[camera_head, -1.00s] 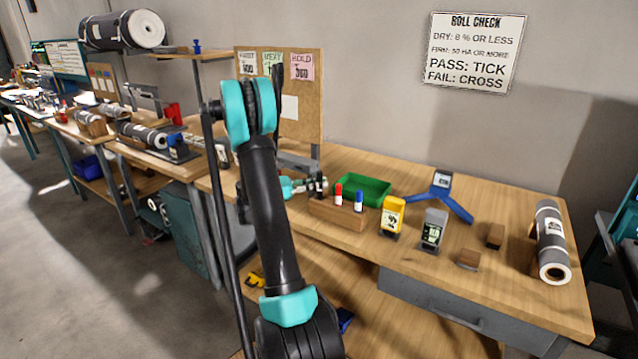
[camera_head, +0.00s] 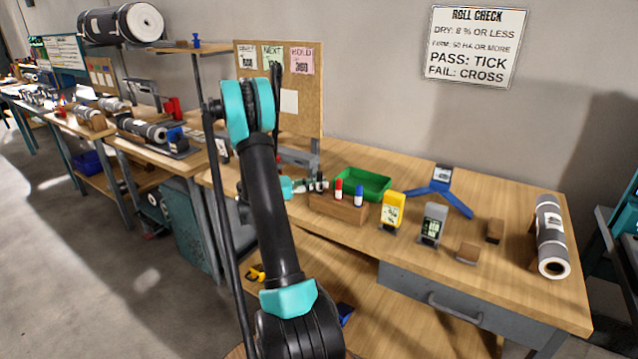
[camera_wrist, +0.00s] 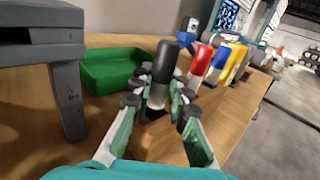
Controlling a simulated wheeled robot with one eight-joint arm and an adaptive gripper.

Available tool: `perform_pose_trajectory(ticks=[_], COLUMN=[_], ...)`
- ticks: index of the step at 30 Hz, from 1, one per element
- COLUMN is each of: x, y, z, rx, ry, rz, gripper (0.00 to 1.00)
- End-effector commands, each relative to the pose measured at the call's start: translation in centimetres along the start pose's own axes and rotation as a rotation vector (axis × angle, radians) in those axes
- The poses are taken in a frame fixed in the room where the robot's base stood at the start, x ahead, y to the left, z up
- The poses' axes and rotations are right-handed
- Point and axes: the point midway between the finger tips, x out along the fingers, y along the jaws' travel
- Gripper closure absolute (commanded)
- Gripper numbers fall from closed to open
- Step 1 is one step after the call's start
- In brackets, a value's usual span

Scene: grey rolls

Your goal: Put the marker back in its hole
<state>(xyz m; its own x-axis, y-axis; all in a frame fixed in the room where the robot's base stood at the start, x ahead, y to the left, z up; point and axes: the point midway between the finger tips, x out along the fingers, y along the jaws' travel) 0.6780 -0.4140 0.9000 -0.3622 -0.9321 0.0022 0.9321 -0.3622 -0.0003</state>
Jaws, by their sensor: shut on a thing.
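A black-capped marker (camera_wrist: 164,65) stands nearly upright between the fingers of my gripper (camera_wrist: 158,95) in the wrist view. The fingers are shut on its pale body. In the head view my gripper (camera_head: 315,183) is at the left end of a wooden marker block (camera_head: 340,208), partly hidden by my arm. The block holds a red marker (camera_head: 338,189) and a blue marker (camera_head: 358,195). The held marker's lower end is close to the block's left end; I cannot tell whether it is inside a hole.
A green tray (camera_head: 364,184) lies just behind the block. A yellow device (camera_head: 392,210) and a grey device (camera_head: 432,223) stand to its right, with a blue stand (camera_head: 440,192) behind them. A grey roll (camera_head: 551,240) lies at the right end of the table.

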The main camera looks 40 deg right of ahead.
Motion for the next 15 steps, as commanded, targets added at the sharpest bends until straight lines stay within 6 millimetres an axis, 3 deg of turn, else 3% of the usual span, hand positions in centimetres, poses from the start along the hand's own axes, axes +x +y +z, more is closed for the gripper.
perform_pose_trajectory(ticks=[3, 4, 9, 15], x=[0.0, 0.0, 0.0, 0.0], y=[0.0, 0.0, 0.0, 0.0], z=[-0.28, -0.27, -0.25, -0.24], rx=[0.0, 0.0, 0.0, 0.0], ry=[0.0, 0.0, 0.0, 0.0], rz=[0.0, 0.0, 0.0, 0.0], gripper=[1.0, 0.81, 0.6, 0.6])
